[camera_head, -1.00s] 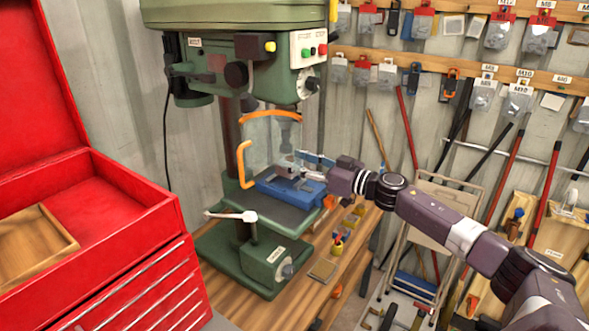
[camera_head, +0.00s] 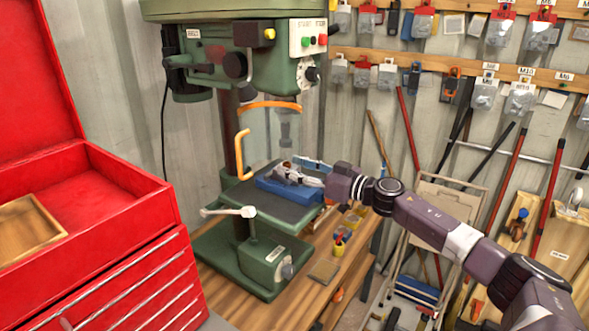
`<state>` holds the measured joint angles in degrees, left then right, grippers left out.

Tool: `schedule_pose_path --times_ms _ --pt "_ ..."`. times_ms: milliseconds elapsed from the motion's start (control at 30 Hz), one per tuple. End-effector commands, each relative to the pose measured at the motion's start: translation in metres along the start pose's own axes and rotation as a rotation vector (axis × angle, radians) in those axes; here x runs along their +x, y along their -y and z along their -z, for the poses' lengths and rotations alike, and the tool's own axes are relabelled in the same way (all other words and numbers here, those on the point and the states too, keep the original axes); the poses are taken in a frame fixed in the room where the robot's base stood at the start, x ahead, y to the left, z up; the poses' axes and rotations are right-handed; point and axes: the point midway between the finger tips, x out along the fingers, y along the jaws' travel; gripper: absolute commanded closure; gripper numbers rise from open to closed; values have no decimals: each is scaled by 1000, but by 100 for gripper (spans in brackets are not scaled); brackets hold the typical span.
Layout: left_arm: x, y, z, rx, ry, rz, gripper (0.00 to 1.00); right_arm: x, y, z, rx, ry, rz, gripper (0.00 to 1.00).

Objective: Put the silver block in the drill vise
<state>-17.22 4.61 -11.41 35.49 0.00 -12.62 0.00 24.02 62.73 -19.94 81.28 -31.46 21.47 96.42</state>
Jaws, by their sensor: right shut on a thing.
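The blue drill vise (camera_head: 280,191) sits on the dark table of the green drill press in the head view. My right gripper (camera_head: 298,174) reaches in from the right over the vise and is shut on a small silver piece, apparently the silver block (camera_head: 288,170). The block is right at the top of the vise. At this size I cannot tell whether it is between the jaws or just above them. The fingers partly hide the block and the vise jaws. My left gripper is not in view.
The drill chuck (camera_head: 286,132) hangs above the vise, behind a clear guard with an orange edge (camera_head: 243,155). A lever with a white handle (camera_head: 229,212) sticks out at the front left. A red tool chest (camera_head: 110,210) stands at left. Small tools lie on the wooden bench at right.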

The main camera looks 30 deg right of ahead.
Motion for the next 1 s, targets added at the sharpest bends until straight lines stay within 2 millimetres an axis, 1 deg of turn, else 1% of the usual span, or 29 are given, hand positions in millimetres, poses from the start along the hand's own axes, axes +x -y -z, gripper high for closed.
schedule_pose_path --times_ms 33,167,533,667,800,1000 --pt "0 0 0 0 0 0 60 0 0 -1 1 0 0 54" --pt "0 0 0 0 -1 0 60 0 0 -1 1 0 0 40" --pt "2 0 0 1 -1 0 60 -2 0 0 0 1 0 40" --pt "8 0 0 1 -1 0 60 -13 -1 -4 2 3 -2 40" --pt "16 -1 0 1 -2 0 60 -30 0 -4 -2 5 1 40" --pt "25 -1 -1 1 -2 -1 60 -51 -1 -4 1 4 -2 40"
